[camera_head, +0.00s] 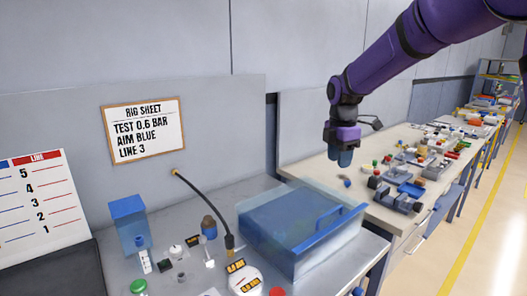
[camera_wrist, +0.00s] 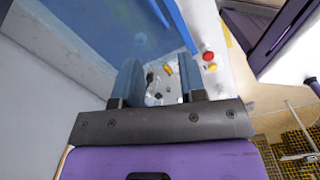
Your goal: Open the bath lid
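The bath (camera_head: 335,243) is a pale see-through box with blue inside, on the bench at the centre of the head view. Its lid (camera_head: 290,212) appears to lie flat over the top. A blue bar handle (camera_head: 320,228) runs along the lid's right side. My gripper (camera_head: 342,160) hangs above and beyond the bath, pointing down, apart from the lid. In the wrist view my gripper (camera_wrist: 160,82) shows two blue fingers spread with a gap between them and nothing held. The lid (camera_wrist: 100,35) and handle (camera_wrist: 174,22) are ahead of the fingers.
A blue container (camera_head: 128,220), a black hose (camera_head: 205,197) and several small parts stand left of the bath. A red button (camera_wrist: 208,56) is near the handle in the wrist view. A cluttered bench (camera_head: 405,140) stands behind on the right. The air above the lid is clear.

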